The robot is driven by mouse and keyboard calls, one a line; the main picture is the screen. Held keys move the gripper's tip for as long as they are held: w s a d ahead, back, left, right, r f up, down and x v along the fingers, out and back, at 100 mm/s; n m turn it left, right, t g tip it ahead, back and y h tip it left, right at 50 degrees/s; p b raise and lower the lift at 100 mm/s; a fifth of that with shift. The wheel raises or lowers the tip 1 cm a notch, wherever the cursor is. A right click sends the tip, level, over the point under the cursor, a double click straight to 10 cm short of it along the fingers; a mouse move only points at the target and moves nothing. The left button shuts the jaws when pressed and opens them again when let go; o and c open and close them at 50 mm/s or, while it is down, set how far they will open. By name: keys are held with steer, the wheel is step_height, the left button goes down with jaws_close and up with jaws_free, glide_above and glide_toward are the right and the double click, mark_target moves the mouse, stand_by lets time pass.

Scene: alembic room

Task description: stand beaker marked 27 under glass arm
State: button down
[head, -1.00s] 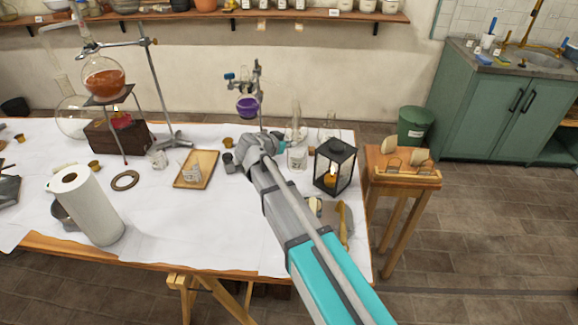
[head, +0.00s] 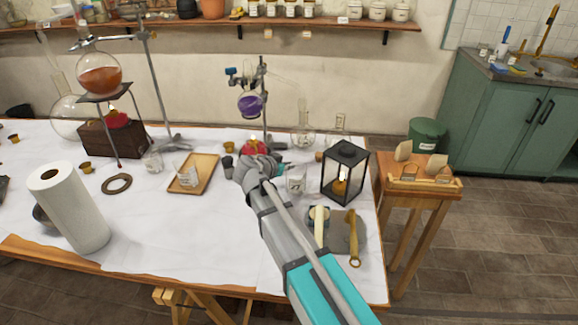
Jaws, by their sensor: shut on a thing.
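A clear glass beaker with a label reading 27 (head: 297,182) is at my gripper's right side, left of the lantern. My gripper (head: 281,171) is shut on this beaker; my wrist hides most of the fingers. I cannot tell whether the beaker's base touches the table. A flask of purple liquid (head: 250,104) hangs on a stand behind my gripper. A faint, thin glass arm (head: 287,76) seems to slope to the right from that flask's top; its end is hard to make out.
A black lantern (head: 345,173) with a lit candle stands close right of the beaker. Glass flasks (head: 303,136) stand behind it. A red burner (head: 257,147) sits under the purple flask. A wooden tray (head: 205,172) is left. The white table's front middle (head: 190,245) is clear.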

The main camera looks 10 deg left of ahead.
steer(key=shift+w+d, duration=0.2)
steer(key=shift+w, duration=0.15)
steer(key=w, duration=0.7)
steer(key=shift+w+d, duration=0.25)
steer(key=shift+w, duration=0.15)
stand_by(1.1)
steer(key=shift+w, duration=0.1)
steer(key=shift+f+b, duration=0.35)
steer(key=shift+f, duration=0.05)
stand_by(1.3)
steer(key=c, duration=0.7)
jaws_free()
steer(key=shift+o, duration=0.3)
steer(key=shift+o, duration=1.3)
